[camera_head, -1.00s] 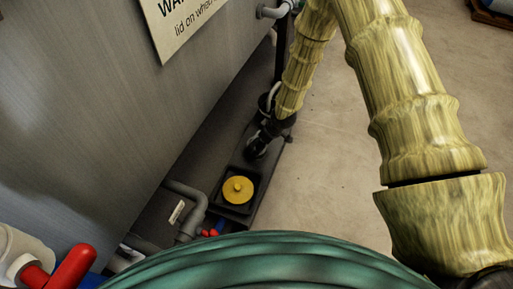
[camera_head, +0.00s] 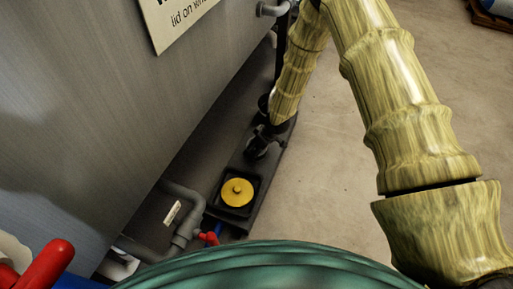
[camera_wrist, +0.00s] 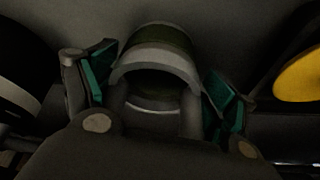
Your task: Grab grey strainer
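A grey rounded piece, which looks like the strainer (camera_wrist: 155,68), lies between the fingers of my gripper (camera_wrist: 160,90) in the wrist view. It has a pale curved rim and a dark hollow below it. The teal finger pads stand apart on its left and right; I see no clear contact. In the head view my gripper (camera_head: 266,134) is small and dark, low over the black tray strip beside the tank. A grey round part (camera_head: 257,148) shows just under it there, partly hidden by the gripper.
A yellow round lid (camera_head: 237,192) sits in a black square tray nearer me; it shows at the right of the wrist view (camera_wrist: 301,78). Grey pipes and a red valve handle (camera_head: 209,239) are close by. The tank wall (camera_head: 120,120) borders the left.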

